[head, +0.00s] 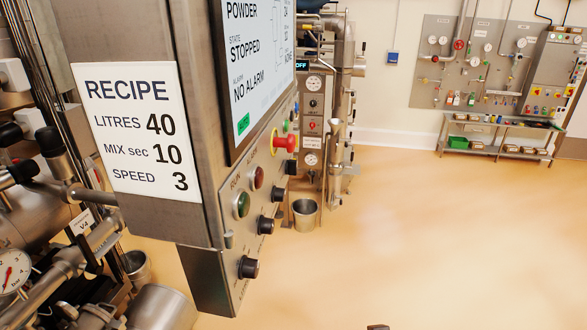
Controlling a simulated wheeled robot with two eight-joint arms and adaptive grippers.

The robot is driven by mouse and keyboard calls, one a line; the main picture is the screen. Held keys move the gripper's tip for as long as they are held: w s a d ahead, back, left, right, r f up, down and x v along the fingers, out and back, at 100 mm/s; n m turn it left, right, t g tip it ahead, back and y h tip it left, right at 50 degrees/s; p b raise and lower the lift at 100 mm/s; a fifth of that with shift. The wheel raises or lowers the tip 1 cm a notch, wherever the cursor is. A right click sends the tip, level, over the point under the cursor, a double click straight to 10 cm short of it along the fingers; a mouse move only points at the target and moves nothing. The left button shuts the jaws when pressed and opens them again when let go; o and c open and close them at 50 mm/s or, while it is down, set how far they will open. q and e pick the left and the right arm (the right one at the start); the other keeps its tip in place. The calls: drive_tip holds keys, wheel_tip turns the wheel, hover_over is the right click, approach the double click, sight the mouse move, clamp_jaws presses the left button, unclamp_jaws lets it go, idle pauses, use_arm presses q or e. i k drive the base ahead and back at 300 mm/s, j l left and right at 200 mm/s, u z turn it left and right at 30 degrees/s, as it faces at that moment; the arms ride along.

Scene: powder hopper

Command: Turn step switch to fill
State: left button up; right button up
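A steel control cabinet stands close on the left. Its sloped panel (222,281) carries several black rotary knobs: a low one (248,267), a middle one (265,224) and an upper one (279,194). Their labels are too small and slanted to read, so I cannot tell which is the step switch or where it points. The screen (262,62) above reads POWDER, STATE STOPPED, NO ALARM. A small dark piece at the bottom edge looks like the tip of my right gripper (378,327), well away from the panel; its fingers are hidden. My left gripper is out of view.
A red mushroom button (285,142), a red lamp (256,178) and a green lamp (242,205) sit near the knobs. A recipe card (140,130) reads litres 40, mix 10, speed 3. Pipework crowds the left. The floor (400,240) to the right is clear.

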sight(291, 165)
drive_tip(key=i+l, duration=0.1)
drive_tip(key=l, duration=0.6)
drive_tip(key=i+l+z, duration=0.2)
drive_tip(key=l, duration=0.2)
drive_tip(key=i+l+z, duration=0.15)
drive_tip(key=i+l, duration=0.2)
